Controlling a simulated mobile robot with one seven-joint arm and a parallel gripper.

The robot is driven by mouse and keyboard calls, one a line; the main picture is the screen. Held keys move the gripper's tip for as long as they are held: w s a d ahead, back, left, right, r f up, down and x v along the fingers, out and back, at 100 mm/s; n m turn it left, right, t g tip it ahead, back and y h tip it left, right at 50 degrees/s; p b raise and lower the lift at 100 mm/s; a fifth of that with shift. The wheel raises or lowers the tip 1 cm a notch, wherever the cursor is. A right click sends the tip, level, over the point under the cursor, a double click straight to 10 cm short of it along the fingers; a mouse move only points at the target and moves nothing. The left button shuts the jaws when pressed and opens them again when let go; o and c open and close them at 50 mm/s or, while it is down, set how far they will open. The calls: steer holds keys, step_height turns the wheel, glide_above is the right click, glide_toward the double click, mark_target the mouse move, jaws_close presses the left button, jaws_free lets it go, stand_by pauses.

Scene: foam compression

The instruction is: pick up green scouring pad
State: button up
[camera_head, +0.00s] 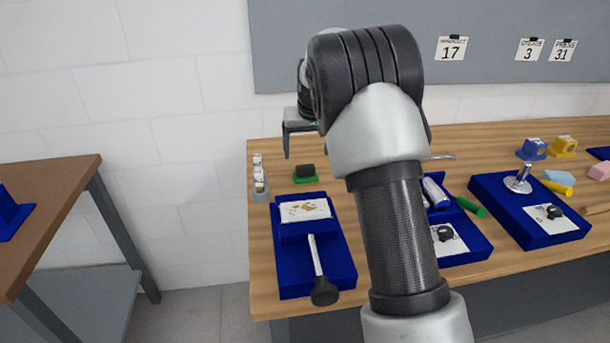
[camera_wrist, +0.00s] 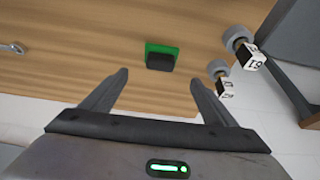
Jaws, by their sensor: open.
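The green scouring pad (camera_head: 304,179) lies on the wooden table near its back left, with a dark block (camera_head: 305,170) on top of it. In the wrist view the green pad (camera_wrist: 150,47) shows under the dark block (camera_wrist: 160,62), ahead of and between my fingers. My gripper (camera_head: 299,142) is open and empty, above the table near the pad and apart from it. In the wrist view my gripper (camera_wrist: 158,80) has its two fingers spread wide. Part of the pad is hidden by the dark block.
Small labelled items (camera_head: 259,176) stand left of the pad, at the table edge; they also show in the wrist view (camera_wrist: 240,45). A blue press fixture (camera_head: 338,268) with a black-knobbed lever stands in front. More blue fixtures (camera_head: 500,205) stand to the right. Bare wood surrounds the pad.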

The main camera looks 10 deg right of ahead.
mark_target(306, 166)
steer(key=x, duration=0.4)
steer(key=shift+x, duration=2.75)
steer(key=shift+s, duration=0.15)
steer(key=c, duration=1.1)
step_height(306, 166, up, 10)
